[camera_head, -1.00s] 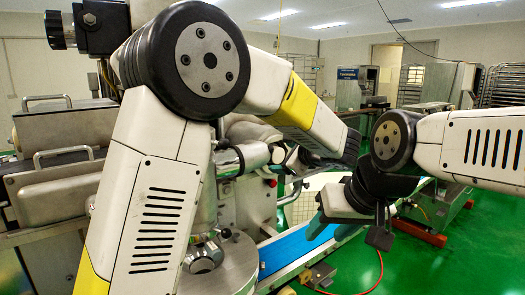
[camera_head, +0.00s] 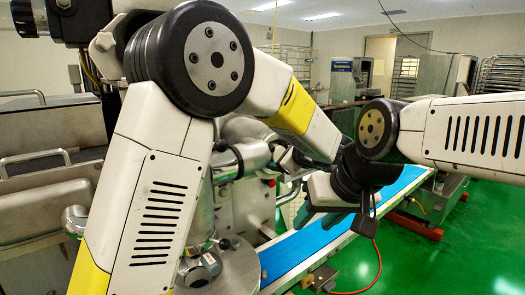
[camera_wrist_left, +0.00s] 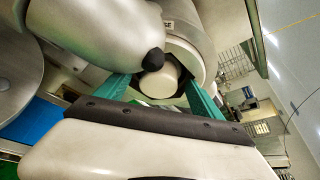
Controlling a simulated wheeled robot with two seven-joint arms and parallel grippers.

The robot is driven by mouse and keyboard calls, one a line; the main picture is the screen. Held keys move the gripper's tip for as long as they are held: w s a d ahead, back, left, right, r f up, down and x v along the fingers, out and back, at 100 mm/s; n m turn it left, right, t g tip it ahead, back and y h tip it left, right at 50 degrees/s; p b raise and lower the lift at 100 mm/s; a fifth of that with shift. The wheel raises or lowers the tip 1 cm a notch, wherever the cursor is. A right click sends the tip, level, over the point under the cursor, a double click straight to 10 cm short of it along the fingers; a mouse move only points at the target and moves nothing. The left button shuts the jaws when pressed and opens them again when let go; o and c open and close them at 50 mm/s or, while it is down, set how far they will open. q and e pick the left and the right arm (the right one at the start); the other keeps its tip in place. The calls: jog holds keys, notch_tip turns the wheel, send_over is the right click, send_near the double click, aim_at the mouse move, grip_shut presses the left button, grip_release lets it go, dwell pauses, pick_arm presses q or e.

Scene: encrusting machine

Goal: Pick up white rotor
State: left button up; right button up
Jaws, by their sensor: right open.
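A round white piece (camera_wrist_left: 160,82), which looks like the white rotor, sits in a dark-rimmed opening of the machine's metal housing in the left wrist view. My left gripper (camera_wrist_left: 155,88) is open, its two green fingers spread apart on either side of the white piece. I cannot tell whether the fingertips touch it. In the head view my left arm hides the rotor and most of the left gripper. My right gripper (camera_head: 318,213) is open and empty over the blue belt, partly hidden by its own wrist.
The blue conveyor belt (camera_head: 287,257) runs from the machine toward the back right. A round metal platform (camera_head: 232,268) stands before the machine column. A red cable (camera_head: 378,268) loops beside the belt.

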pick_arm(q)
grip_shut()
jog(key=shift+r, duration=0.35)
